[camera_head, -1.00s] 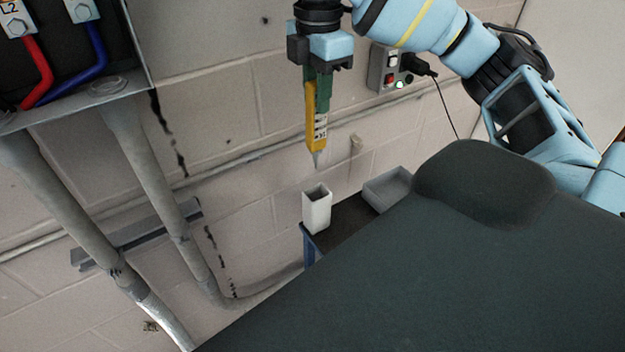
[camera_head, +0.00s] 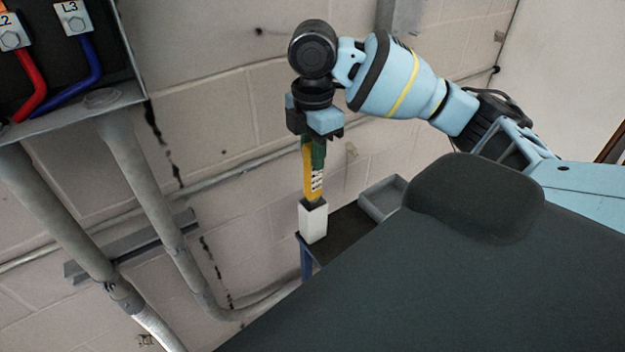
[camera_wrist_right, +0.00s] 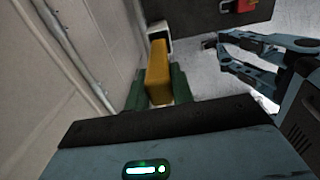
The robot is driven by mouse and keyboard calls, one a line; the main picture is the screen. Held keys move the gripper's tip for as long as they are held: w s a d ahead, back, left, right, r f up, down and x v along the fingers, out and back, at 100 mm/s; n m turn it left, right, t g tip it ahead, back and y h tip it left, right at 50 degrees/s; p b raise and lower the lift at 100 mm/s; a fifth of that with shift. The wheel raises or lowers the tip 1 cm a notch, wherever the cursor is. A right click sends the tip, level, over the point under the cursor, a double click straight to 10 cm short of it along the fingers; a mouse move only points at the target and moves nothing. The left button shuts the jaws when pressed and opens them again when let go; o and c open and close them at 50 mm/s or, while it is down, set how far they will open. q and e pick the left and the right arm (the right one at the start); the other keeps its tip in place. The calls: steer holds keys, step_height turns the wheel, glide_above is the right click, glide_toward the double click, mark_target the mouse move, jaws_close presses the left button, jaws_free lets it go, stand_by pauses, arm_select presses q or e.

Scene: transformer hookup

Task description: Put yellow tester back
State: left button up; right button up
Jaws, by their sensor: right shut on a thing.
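The yellow tester (camera_head: 309,172) is upright in my right gripper (camera_head: 313,155), which is shut on its upper part between green fingers. The tester's lower tip is hidden inside the mouth of a white square holder (camera_head: 313,224). The holder stands at the corner of a dark table. In the right wrist view the tester (camera_wrist_right: 159,72) lies between the green fingers (camera_wrist_right: 158,88), with the white holder (camera_wrist_right: 158,30) at its far end.
A grey open tray (camera_head: 381,200) sits on the dark table (camera_head: 345,228) beside the holder. A block wall with pipes (camera_head: 150,205) runs close behind. An open electrical box with red and blue cables (camera_head: 92,60) is at upper left.

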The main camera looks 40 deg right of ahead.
mark_target(313, 180)
steer(key=shift+f, duration=3.75)
steer(key=o, duration=1)
steer(key=shift+r, duration=0.1)
step_height(313, 180, up, 12)
steer(key=shift+f, duration=0.1)
